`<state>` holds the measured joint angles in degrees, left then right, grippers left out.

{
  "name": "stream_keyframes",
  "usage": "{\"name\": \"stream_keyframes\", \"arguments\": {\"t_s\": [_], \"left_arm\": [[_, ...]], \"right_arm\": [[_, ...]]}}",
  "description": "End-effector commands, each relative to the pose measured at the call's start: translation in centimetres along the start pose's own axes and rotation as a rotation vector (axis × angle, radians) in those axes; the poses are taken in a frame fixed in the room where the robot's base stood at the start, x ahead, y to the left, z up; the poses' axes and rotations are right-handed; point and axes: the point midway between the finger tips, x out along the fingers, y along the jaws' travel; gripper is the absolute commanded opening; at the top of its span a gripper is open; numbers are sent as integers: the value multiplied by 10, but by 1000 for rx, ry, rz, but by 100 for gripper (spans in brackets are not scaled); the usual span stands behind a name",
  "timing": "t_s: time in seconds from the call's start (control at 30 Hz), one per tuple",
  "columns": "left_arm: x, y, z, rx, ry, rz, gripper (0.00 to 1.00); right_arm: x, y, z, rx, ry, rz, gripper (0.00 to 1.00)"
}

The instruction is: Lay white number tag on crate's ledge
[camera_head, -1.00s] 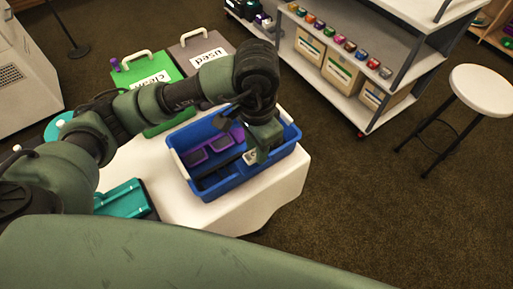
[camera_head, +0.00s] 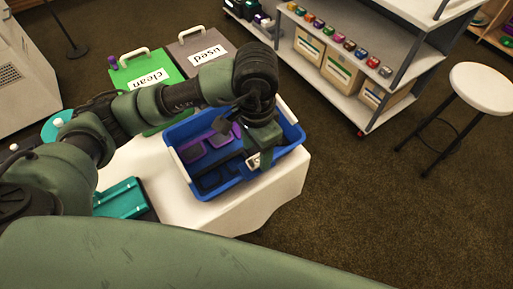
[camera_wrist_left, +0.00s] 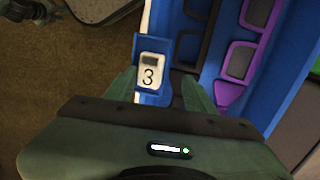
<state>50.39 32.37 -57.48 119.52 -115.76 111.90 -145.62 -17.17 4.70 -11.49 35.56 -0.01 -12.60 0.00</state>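The white number tag (camera_wrist_left: 150,72), marked 3, lies face up on the small blue ledge (camera_wrist_left: 153,43) at the side of the blue crate (camera_head: 224,183). The tag also shows in the head view (camera_head: 254,161), partly covered by my left gripper (camera_head: 262,158). In the left wrist view my left gripper (camera_wrist_left: 159,80) has its two green fingers spread, one on each side of the tag, with gaps between.
Purple glasses (camera_head: 192,153) and black ones lie in the crate, which stands on a white table (camera_head: 278,190). Green "clean" (camera_head: 165,70) and grey "used" (camera_head: 190,44) boards lie behind it. A teal case (camera_head: 122,199) is at the left. A shelf and stool stand right.

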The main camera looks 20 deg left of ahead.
Motion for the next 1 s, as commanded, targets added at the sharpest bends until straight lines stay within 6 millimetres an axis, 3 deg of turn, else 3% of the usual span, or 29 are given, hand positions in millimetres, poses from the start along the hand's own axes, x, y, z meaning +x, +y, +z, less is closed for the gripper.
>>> {"name": "stream_keyframes", "arguments": {"t_s": [0.5, 0.67, 0.77, 0.83, 1.0], "left_arm": [[4, -3, 2, -5, -10, -8, 48], [-2, -3, 2, -5, -11, -8, 48], [-11, -2, 3, -4, -12, -6, 48], [-22, -3, 0, -3, -1, -10, 48], [-65, -3, -1, -2, 2, -11, 48]], "right_arm": [[1, 0, 0, 0, 0, 0, 36], [-7, 0, 0, 0, -1, 0, 36], [-20, 0, -2, 1, -1, 0, 36], [-9, 0, 0, 1, -1, 0, 36], [-7, -3, -1, 2, 0, -4, 36]]}}
